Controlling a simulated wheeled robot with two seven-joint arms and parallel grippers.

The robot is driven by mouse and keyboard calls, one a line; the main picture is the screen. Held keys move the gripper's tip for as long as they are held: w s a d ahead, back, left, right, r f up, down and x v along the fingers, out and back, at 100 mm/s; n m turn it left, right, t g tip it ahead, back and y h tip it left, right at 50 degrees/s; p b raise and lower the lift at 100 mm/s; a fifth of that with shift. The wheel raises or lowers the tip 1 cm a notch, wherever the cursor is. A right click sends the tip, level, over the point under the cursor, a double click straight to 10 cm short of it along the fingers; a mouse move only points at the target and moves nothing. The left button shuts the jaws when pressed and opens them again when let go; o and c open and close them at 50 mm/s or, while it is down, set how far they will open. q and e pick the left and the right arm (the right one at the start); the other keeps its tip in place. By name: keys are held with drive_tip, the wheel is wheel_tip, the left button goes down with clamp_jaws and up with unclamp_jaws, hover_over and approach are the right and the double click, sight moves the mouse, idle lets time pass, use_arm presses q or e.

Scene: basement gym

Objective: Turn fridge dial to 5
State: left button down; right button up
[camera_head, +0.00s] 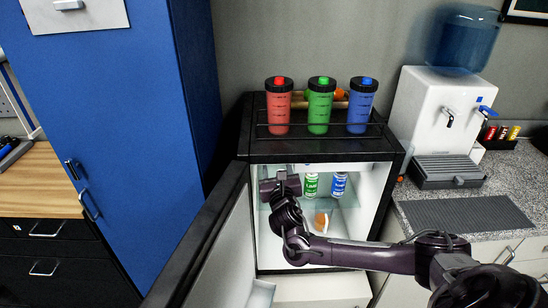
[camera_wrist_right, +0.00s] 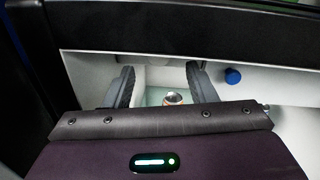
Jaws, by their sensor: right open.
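The black mini fridge (camera_head: 322,146) stands open, its door (camera_head: 215,245) swung out to the left. My right gripper (camera_head: 280,185) reaches into the upper left of the white interior; its arm comes in from the right. In the right wrist view its two dark fingers (camera_wrist_right: 161,85) are spread apart, with nothing held between them. A small round blue thing (camera_wrist_right: 233,75) shows right of the fingers, apart from them; I cannot tell whether it is the dial. No dial numbers are readable. My left gripper is not in view.
A green can (camera_head: 311,185) and a blue can (camera_head: 339,185) stand inside, right of my gripper. Red (camera_head: 278,108), green (camera_head: 320,107) and blue shaker bottles (camera_head: 361,107) stand on top. A blue cabinet (camera_head: 110,110) is left; a water dispenser (camera_head: 430,115) is right.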

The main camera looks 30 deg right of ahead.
drive_tip(key=x, duration=0.5)
drive_tip(key=shift+w+p, duration=0.1)
drive_tip(key=shift+p, duration=0.2)
drive_tip(key=c, duration=1)
drive_tip(key=shift+o, duration=0.2)
drive_tip(key=shift+m, duration=1.4)
